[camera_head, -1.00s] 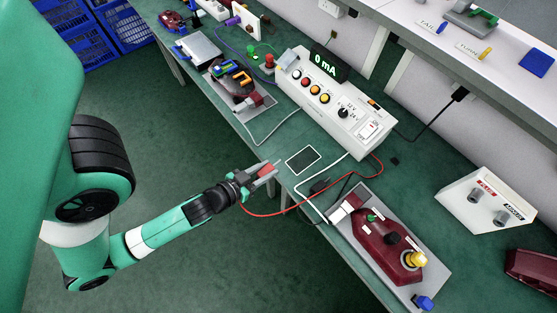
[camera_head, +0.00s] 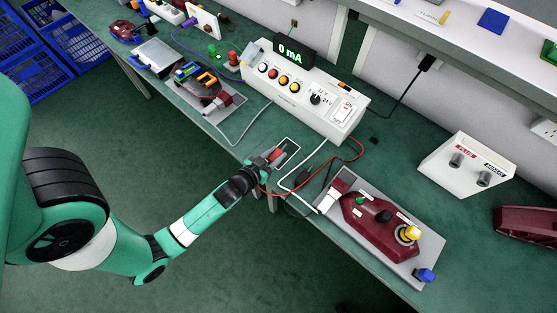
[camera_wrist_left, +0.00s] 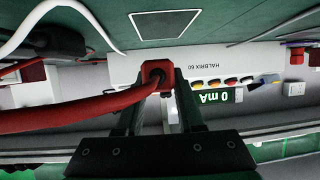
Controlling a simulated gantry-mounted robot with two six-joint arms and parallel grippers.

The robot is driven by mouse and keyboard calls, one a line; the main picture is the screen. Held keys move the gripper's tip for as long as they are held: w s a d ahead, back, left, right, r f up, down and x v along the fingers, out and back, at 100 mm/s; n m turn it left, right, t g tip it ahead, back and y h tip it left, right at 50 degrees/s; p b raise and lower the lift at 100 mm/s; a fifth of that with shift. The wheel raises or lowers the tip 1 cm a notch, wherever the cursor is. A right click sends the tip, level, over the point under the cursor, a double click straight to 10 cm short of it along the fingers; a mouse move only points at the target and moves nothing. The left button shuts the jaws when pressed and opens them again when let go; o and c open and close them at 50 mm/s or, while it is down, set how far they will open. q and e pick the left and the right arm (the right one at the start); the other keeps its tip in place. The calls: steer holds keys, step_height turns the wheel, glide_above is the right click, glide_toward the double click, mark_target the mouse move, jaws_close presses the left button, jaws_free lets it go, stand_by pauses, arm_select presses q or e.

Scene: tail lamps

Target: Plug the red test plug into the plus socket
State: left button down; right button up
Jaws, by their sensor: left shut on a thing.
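My left gripper (camera_head: 279,154) is shut on the red test plug (camera_head: 277,156) and holds it over the near bench edge, at a dark rectangle with a pale outline. In the left wrist view the red plug (camera_wrist_left: 157,72) sits between the fingers (camera_wrist_left: 158,108), its red cable running off left. The white socket box (camera_head: 447,181) stands on the right of the bench, well apart from the plug. Its plus socket (camera_head: 456,160) is the left one, under a red label. The other socket (camera_head: 484,179) has a black label. My right gripper is out of view.
The white supply unit (camera_head: 308,99) with a "0 mA" display stands behind the gripper. A dark red lamp (camera_head: 381,226) on a grey plate lies between gripper and socket box. Red, black and white cables cross the bench. Bench around the socket box is largely clear.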

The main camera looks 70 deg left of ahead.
arm_select(q)
steer(key=shift+w+a+f, duration=0.15)
steer(key=shift+w+f, duration=0.1)
steer(key=shift+f, duration=0.05)
steer(key=shift+w+f, duration=0.15)
steer(key=shift+f, duration=0.1)
steer(key=shift+w+a+f+b, duration=0.1)
steer(key=shift+f+b, duration=0.6)
steer(key=shift+f, duration=0.2)
steer(key=shift+w+a+f+b, duration=0.1)
steer(key=shift+f+b, duration=0.55)
steer(key=shift+f, duration=0.25)
steer(key=c, duration=0.5)
jaws_free()
steer(key=shift+r, duration=0.1)
